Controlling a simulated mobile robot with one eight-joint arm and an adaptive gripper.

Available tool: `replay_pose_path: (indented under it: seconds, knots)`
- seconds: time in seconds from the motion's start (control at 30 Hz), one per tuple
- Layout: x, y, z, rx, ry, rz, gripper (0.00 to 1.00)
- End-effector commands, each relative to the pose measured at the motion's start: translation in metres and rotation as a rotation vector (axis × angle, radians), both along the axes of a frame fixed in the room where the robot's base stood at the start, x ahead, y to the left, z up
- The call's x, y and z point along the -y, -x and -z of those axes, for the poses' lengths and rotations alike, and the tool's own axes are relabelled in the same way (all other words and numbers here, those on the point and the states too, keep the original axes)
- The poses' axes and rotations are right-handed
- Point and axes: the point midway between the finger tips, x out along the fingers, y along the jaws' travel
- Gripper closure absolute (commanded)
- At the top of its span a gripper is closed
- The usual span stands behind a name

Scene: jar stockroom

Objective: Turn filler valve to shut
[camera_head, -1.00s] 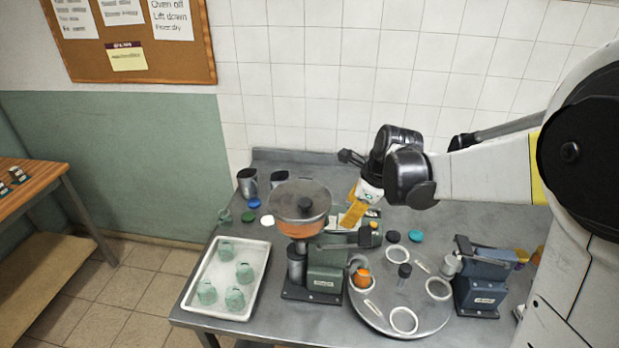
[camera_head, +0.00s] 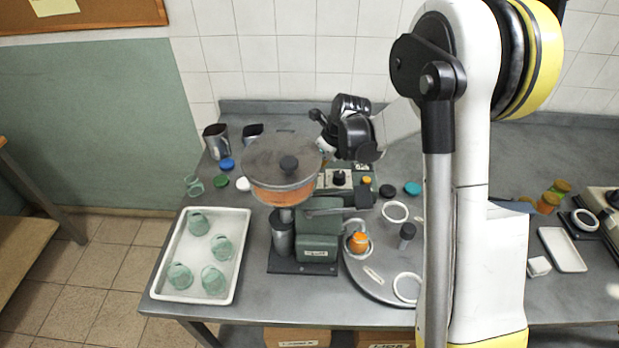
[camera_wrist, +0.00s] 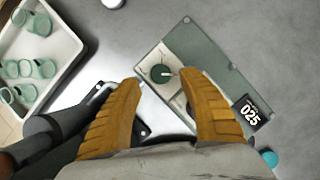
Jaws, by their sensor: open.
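The filler (camera_head: 318,243) is a green machine with a lidded hopper (camera_head: 283,168) of orange contents. Behind it stands a control box (camera_head: 352,188) with a round knob (camera_head: 340,178); I cannot tell for certain whether this knob is the filler valve. In the wrist view the dark knob (camera_wrist: 160,73), with a pale pointer, sits on a white plate on the green box top (camera_wrist: 208,62). My gripper (camera_wrist: 160,80) is open and empty, its orange fingers on either side of the knob in the picture, apparently above it. In the head view its fingers are mostly hidden.
A white tray (camera_head: 239,262) with several green jars stands at the left. A round turntable (camera_head: 378,290) with an orange-filled jar (camera_head: 358,242) is at the front right. Loose lids, among them a teal one (camera_head: 412,188), lie near the box. My arm hides part of the table.

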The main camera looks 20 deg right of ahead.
Motion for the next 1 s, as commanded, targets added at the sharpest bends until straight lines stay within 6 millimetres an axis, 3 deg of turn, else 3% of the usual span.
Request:
replay_pose_path:
  seconds: [0.1, 0.23, 0.6, 0.77, 1.0]
  knots:
    - [-0.005, -0.006, 0.021, 0.000, 0.001, -0.002, 0.50]
    - [-0.009, -0.011, 0.033, 0.000, 0.000, -0.001, 0.50]
    - [-0.010, -0.012, 0.038, 0.000, 0.000, -0.001, 0.50]
    - [-0.010, -0.012, 0.038, 0.001, 0.000, -0.001, 0.97]
    - [-0.010, -0.012, 0.038, 0.001, 0.000, -0.009, 1.00]
